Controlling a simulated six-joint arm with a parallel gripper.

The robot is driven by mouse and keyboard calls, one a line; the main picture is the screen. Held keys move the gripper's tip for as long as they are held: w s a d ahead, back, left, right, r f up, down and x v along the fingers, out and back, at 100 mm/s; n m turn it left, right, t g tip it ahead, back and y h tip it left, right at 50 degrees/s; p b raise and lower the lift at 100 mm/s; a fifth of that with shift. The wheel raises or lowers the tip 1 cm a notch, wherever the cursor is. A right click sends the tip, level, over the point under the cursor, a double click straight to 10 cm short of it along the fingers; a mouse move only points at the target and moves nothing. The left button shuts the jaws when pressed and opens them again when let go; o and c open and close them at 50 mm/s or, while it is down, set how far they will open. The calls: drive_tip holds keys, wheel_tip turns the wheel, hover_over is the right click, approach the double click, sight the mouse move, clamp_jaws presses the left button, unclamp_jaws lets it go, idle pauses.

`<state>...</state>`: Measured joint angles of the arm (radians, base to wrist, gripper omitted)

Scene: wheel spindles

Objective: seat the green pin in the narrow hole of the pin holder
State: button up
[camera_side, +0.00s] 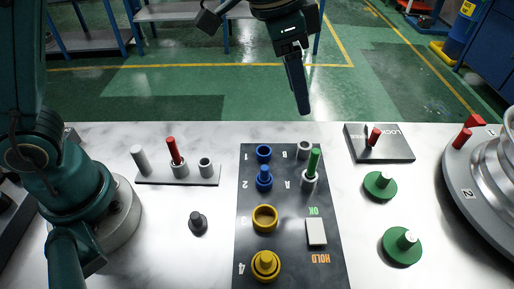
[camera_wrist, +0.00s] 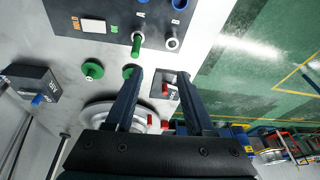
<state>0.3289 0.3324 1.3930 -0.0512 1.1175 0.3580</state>
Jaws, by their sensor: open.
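The green pin (camera_side: 314,161) stands in the grey socket marked A on the dark panel (camera_side: 290,225). It also shows in the wrist view (camera_wrist: 136,44), leaning a little. Beside it, the grey socket marked B (camera_side: 304,149) is empty. Which holder has the narrow hole I cannot tell. My gripper (camera_side: 303,112) hangs high above the table's far edge, apart from the green pin. In the wrist view its fingers (camera_wrist: 159,74) are spread and empty.
The panel also bears blue and yellow sockets and a white button (camera_side: 316,232). A dark lock block (camera_side: 392,148) with a red-handled part, green knobbed discs (camera_side: 401,248) and a large round metal fixture (camera_side: 480,195) are at the right. A black knob (camera_side: 197,222) stands left of the panel.

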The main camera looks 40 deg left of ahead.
sight(314, 151)
drive_tip(key=shift+m+g, duration=0.6)
drive_tip(key=shift+g, duration=0.3)
drive_tip(key=d+f, duration=0.1)
drive_tip(key=f, duration=0.1)
drive_tip(key=d+f, duration=0.2)
drive_tip(key=f, duration=0.1)
drive_tip(key=d+f, duration=0.1)
drive_tip(key=f, duration=0.1)
drive_tip(key=shift+s+d+f, duration=0.15)
drive_tip(key=shift+d+f, duration=0.2)
drive_tip(key=shift+w+d+f, duration=0.15)
drive_tip(key=shift+f, duration=1.05)
drive_tip(key=shift+w+d+f, duration=0.1)
drive_tip(key=shift+f, duration=1.05)
drive_tip(key=shift+c, duration=0.3)
clamp_jaws()
